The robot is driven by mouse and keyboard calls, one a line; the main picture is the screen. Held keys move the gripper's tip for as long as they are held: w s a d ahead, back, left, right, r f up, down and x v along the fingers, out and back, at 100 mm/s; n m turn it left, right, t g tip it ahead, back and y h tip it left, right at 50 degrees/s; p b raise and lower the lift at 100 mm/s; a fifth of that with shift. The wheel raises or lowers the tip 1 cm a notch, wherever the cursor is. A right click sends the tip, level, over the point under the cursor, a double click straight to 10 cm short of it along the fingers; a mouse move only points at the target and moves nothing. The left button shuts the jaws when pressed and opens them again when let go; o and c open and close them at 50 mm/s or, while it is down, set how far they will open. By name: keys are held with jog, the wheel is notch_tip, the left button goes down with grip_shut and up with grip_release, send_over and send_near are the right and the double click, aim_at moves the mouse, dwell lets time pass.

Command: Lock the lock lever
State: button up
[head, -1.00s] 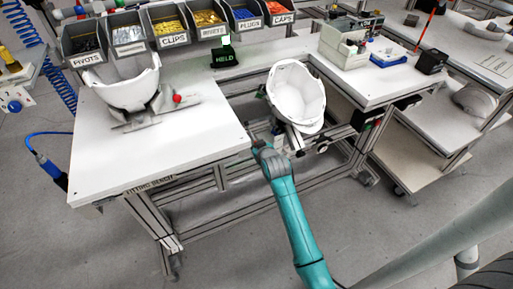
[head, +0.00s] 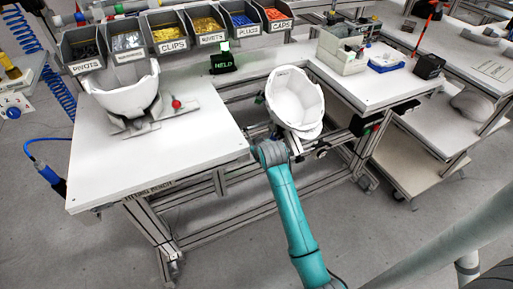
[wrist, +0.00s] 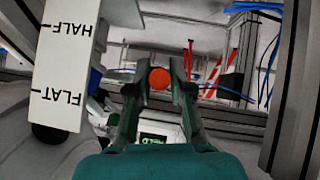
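A red ball knob (wrist: 160,78), seemingly the lock lever's end, sits between the fingertips of my gripper (wrist: 160,84) in the wrist view. The fingers flank it closely on both sides with no clear gap. The lever's stem is hidden behind the knob and fingers. In the head view my gripper (head: 266,152) is just below the tilted white helmet shell (head: 296,100) on its stand, and its fingers are hard to make out. A white scale plate (wrist: 70,60) marked HALF and FLAT stands left of the fingers in the wrist view.
The fitting bench (head: 150,155) holds a second shell (head: 128,97) and a fixture with another red knob (head: 176,104). A display (head: 223,63) reads HELD. Metal frame posts (wrist: 292,90) stand close on the right of my gripper. Parts bins (head: 170,32) line the back.

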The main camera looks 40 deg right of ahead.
jog(key=o, duration=0.4)
jog(key=shift+w+r, duration=0.1)
jog(key=shift+r, duration=0.1)
jog(key=shift+f, duration=0.1)
jog(key=v, duration=1.2)
jog(key=shift+f, duration=0.1)
